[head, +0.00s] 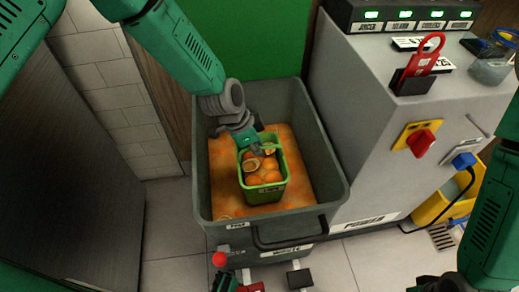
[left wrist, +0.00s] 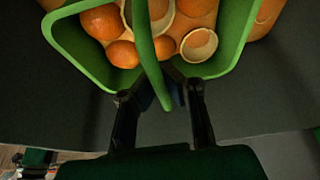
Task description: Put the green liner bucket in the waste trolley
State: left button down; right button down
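The green liner bucket (head: 264,193) holds orange halves and peels and is upright inside the grey waste trolley (head: 208,205). The trolley's inside shows an orange layer around the bucket. My left gripper (head: 262,147) is at the bucket's far rim. In the left wrist view the bucket (left wrist: 80,48) fills the top, and its green handle passes between the fingers of my left gripper (left wrist: 160,92). The fingers look close around the handle, but their contact is partly hidden. Part of my right arm shows at the right edge of the head view; its fingertips are not clear.
A grey machine cabinet (head: 400,130) with a red switch (head: 421,142), a blue plug (head: 463,161) and a red tag (head: 424,58) stands right of the trolley. A white brick wall (head: 112,95) is at left.

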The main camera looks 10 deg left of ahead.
pick_arm(q)
jog(key=shift+d+f, duration=0.15)
jog(key=shift+f, duration=0.15)
jog(key=shift+f+b, duration=0.2)
jog(key=shift+b, duration=0.1)
jog(key=shift+f, duration=0.1)
jog(key=c, duration=1.7)
grip_release()
